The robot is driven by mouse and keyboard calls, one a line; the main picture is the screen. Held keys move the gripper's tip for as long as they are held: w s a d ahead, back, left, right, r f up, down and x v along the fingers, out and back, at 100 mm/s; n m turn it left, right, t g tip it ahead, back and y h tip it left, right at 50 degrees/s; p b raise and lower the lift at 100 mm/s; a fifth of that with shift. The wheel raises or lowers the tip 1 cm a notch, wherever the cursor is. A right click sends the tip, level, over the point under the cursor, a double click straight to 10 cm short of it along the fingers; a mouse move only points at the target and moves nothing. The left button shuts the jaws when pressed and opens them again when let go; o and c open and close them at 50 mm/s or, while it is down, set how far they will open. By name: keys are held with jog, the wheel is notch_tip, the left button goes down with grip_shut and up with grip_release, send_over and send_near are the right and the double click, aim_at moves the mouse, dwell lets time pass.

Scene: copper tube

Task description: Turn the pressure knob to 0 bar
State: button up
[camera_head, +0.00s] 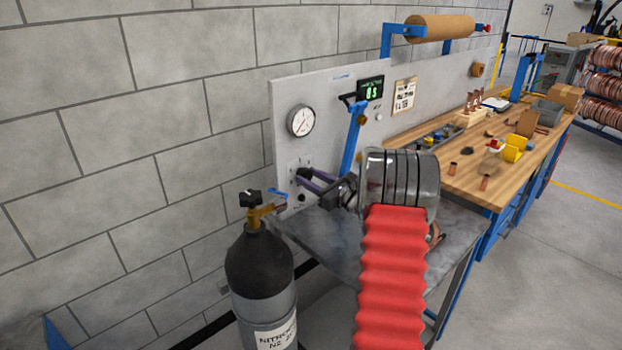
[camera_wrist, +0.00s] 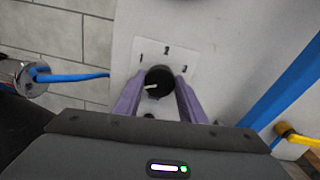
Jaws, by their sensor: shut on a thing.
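The pressure knob is a round black knob (camera_wrist: 158,82) with a pale pointer mark, on a light panel (camera_wrist: 205,30). A white scale plate with small printed numbers surrounds it. In the wrist view the pointer lies toward the left and slightly downward; I cannot read which number it meets. My gripper (camera_wrist: 157,90) has its two purple fingers shut on the knob, one on each side. In the head view my gripper (camera_head: 304,178) reaches the panel (camera_head: 285,110) at the knob, which is mostly hidden by the fingers. A round white gauge (camera_head: 301,120) is above it.
A dark nitrogen cylinder (camera_head: 260,265) with a brass valve stands left of my arm. A cluttered wooden bench (camera_head: 455,180) lies beyond.

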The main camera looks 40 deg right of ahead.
jog(key=shift+n, duration=0.4)
jog(key=o, duration=1.1)
jog(key=shift+c, duration=0.2)
jog(key=shift+s, duration=0.15)
jog(key=s, duration=1.3)
jog(key=shift+s+d, duration=0.25)
jog(key=shift+d, duration=0.15)
